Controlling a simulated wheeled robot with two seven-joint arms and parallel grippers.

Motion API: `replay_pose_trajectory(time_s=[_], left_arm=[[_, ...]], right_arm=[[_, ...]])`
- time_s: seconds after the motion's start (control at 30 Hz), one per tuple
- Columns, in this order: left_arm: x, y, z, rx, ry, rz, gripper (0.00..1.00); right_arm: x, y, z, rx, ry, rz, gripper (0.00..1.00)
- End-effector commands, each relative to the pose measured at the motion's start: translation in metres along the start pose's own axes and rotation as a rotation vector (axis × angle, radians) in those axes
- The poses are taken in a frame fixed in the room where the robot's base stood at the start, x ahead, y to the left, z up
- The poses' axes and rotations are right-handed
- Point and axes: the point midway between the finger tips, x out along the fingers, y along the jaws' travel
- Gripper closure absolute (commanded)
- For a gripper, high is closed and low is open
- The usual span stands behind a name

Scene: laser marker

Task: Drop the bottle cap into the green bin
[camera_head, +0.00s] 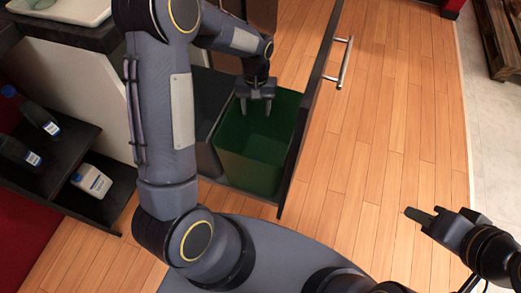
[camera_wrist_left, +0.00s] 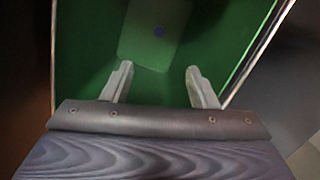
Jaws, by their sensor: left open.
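The green bin (camera_head: 255,165) stands in a pulled-out drawer, and its inside fills much of the left wrist view (camera_wrist_left: 85,50). My left gripper (camera_head: 257,108) is over the bin's opening, pointing down. Its two fingers are apart with nothing between them, as the left wrist view also shows (camera_wrist_left: 158,85). I cannot make the cap out in the head view. My right gripper (camera_head: 425,216) is at the lower right, away from the bin; its finger gap is unclear.
The drawer front (camera_head: 312,105) with a metal handle (camera_head: 344,62) stands to the right of the bin. Dark shelves (camera_head: 65,155) at the left hold dark bottles (camera_head: 32,112) and a white bottle (camera_head: 92,181). Open wooden floor (camera_head: 400,120) lies to the right.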

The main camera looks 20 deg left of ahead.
Motion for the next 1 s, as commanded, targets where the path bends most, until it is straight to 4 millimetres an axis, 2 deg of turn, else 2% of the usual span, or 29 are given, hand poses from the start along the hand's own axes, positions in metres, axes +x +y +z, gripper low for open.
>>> replay_pose_trajectory(time_s=[0.1,0.33,1.0], left_arm=[[-0.026,0.000,0.000,0.000,0.004,0.002,0.47],[-0.058,0.000,-0.001,0.001,0.004,0.001,0.47],[-0.069,-0.002,0.003,0.001,0.006,0.011,0.47]], right_arm=[[-0.008,-0.004,-0.004,0.000,0.000,0.000,0.68],[-0.015,-0.007,-0.008,0.000,0.000,0.000,0.68],[-0.016,-0.007,-0.008,0.000,0.000,0.000,0.68]])
